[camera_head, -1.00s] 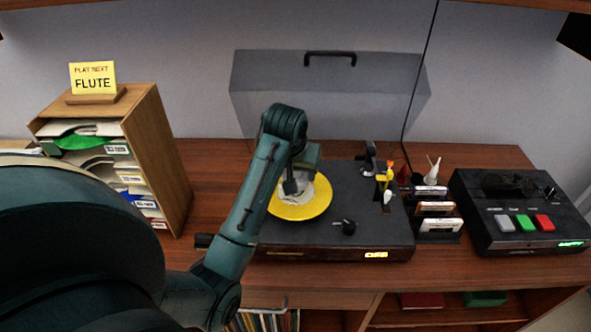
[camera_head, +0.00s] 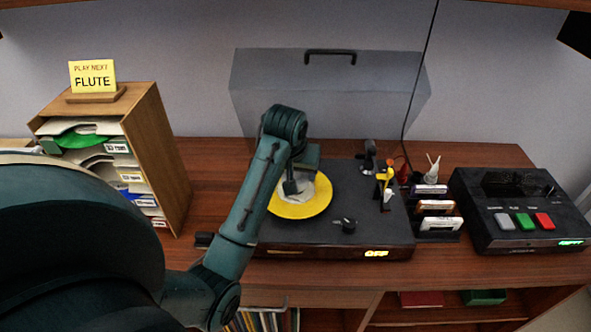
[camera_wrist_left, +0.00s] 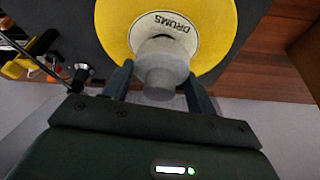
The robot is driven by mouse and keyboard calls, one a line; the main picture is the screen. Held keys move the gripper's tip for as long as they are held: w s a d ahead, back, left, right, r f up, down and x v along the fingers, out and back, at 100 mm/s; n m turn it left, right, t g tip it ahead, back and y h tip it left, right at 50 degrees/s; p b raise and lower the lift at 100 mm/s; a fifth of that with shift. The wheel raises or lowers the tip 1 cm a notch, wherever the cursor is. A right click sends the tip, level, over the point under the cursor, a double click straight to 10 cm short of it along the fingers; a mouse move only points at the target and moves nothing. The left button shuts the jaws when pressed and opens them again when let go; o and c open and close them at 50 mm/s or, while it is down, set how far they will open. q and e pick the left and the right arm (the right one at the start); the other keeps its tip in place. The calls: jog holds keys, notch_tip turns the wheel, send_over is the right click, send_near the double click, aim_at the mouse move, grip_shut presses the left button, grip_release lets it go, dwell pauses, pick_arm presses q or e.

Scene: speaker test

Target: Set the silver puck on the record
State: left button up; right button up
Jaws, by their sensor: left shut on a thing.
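The yellow record (camera_head: 312,208) lies on the dark turntable (camera_head: 335,228). Its pale label reads DRUMS in the left wrist view (camera_wrist_left: 215,45). My left gripper (camera_head: 291,188) is over the record's label and is shut on the silver puck (camera_wrist_left: 160,72). The puck sits between the two fingers and appears over the middle of the label. I cannot tell whether its underside touches the record. In the head view the gripper mostly hides the puck. My right gripper is in neither view.
A wooden sorter (camera_head: 160,150) with a FLUTE sign (camera_head: 92,78) stands at left. The tonearm parts (camera_head: 386,185) are right of the record. A cartridge rack (camera_head: 438,208) and a black button box (camera_head: 522,212) stand further right. A clear raised lid (camera_head: 325,95) is behind.

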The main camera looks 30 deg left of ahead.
pick_arm(q)
jog(key=shift+f, duration=1.15)
dwell(0.4)
jog(key=o, duration=1.6)
jog(key=shift+c, duration=0.2)
jog(key=shift+r, duration=2.5)
